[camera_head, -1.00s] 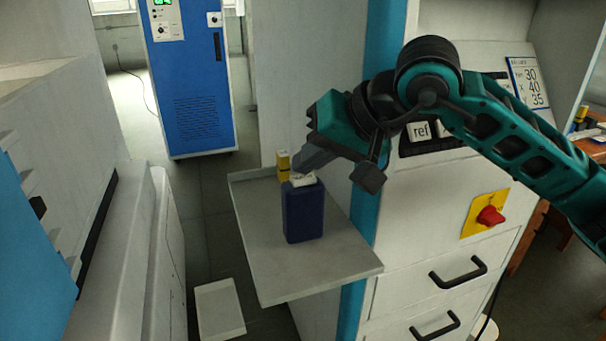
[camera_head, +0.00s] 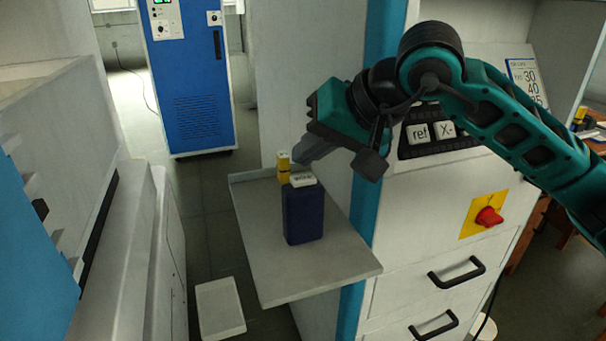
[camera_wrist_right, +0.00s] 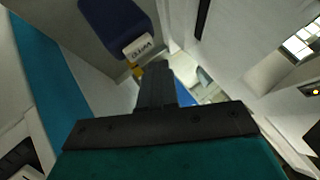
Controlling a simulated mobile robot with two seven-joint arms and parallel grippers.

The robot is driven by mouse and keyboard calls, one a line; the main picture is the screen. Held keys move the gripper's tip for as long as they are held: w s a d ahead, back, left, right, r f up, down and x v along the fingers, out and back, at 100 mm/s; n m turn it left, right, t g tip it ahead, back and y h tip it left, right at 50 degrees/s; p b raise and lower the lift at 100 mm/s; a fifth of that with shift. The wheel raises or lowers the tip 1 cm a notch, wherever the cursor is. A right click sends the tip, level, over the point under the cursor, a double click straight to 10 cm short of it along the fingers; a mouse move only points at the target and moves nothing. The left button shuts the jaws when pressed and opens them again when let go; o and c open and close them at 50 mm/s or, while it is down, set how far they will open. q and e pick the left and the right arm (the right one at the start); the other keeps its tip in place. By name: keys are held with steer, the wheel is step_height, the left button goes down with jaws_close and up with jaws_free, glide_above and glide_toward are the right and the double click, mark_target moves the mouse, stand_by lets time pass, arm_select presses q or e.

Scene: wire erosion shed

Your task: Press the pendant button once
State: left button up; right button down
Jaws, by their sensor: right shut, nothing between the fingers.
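A dark blue upright block (camera_head: 304,216), which looks like the pendant, stands on the grey shelf (camera_head: 340,262). On its top is a white labelled piece (camera_head: 303,180), perhaps its button; the lettering is too small to read surely. My right gripper (camera_head: 302,158) is shut and empty, its tip a little above the white piece with a small gap. In the right wrist view my shut fingers (camera_wrist_right: 154,70) point past the blue block (camera_wrist_right: 112,22) and its white piece (camera_wrist_right: 139,47). My left gripper is not in view.
A small yellow item (camera_head: 283,166) stands just behind the block. The white cabinet with a keypad (camera_head: 440,132) and red rotary switch (camera_head: 489,216) is to the right. A blue cabinet (camera_head: 192,85) stands farther back. The shelf's front is clear.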

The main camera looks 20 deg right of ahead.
mark_target(310, 179)
steer(key=shift+r+p, duration=1.3)
steer(key=shift+r, duration=1.1)
